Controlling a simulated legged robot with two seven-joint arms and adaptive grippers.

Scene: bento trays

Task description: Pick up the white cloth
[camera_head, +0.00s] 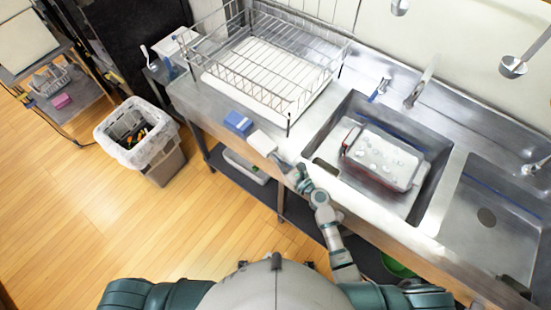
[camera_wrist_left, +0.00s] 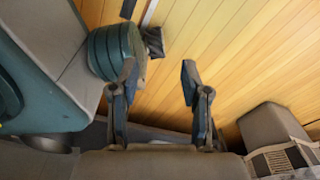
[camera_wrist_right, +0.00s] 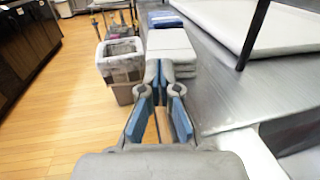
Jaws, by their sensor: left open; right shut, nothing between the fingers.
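The white cloth (camera_head: 262,142) is a folded pad lying at the front edge of the steel counter. It also shows in the right wrist view (camera_wrist_right: 170,42), straight ahead of the fingers, looking like stacked layers. My right gripper (camera_head: 280,161) is at the counter's front edge, just on the near side of the cloth. In the right wrist view its fingers (camera_wrist_right: 161,72) are shut and empty, with the tips overlapping the cloth's near end; I cannot tell whether they touch it. My left gripper (camera_wrist_left: 160,75) is open and empty over the wooden floor, outside the head view.
A blue cloth (camera_head: 238,123) lies just beyond the white one. A wire dish rack (camera_head: 300,85) stands behind them. The sink (camera_head: 436,180) to the right holds a tray with several items. A lined bin (camera_head: 167,166) stands on the floor at left.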

